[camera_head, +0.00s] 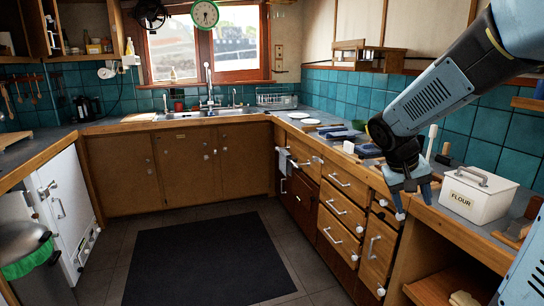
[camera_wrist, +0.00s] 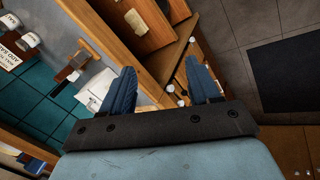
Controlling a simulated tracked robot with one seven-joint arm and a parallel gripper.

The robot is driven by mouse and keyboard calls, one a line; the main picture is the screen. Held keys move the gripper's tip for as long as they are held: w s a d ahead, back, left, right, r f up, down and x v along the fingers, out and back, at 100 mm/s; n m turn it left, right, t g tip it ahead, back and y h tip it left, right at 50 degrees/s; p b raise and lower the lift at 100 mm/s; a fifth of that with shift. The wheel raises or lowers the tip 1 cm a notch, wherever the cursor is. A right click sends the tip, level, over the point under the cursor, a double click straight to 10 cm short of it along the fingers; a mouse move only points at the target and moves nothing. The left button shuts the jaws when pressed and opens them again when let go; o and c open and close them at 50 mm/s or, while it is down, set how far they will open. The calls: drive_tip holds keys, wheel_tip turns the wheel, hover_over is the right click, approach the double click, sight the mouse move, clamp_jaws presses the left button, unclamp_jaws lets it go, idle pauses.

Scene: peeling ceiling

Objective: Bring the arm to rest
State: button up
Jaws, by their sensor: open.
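My arm (camera_head: 430,100) reaches in from the upper right in the head view, with its forearm bent down toward the right-hand counter. My gripper (camera_head: 413,208) points down in front of the drawers, near the counter's front edge. In the wrist view my gripper (camera_wrist: 160,66) shows two blue fingers spread apart with nothing between them. Beyond the fingers are the wooden cabinet fronts and the floor. The gripper appears apart from the counter and drawers, though the exact gap is hard to tell.
A white flour bin (camera_head: 478,192) stands on the counter right of my gripper. Drawers (camera_head: 342,205) with white handles lie behind and left of it. Blue items (camera_head: 343,135) and plates (camera_head: 311,121) lie further along the counter. The floor around the dark mat (camera_head: 205,262) is clear.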

drive_tip(key=s+a+r+t+y, duration=0.2)
drive_tip(key=s+a+r, duration=0.1)
drive_tip(key=s+a, duration=0.2)
drive_tip(key=s+a+r+n+t+y, duration=0.1)
drive_tip(key=s+a, duration=0.4)
drive_tip(key=s, duration=0.5)
wheel_tip(320, 180, up, 3)
drive_tip(key=shift+a+f+t+y, duration=0.1)
drive_tip(key=shift+a+t+y, duration=0.1)
drive_tip(key=shift+t+y, duration=0.75)
drive_tip(key=shift+c, duration=0.3)
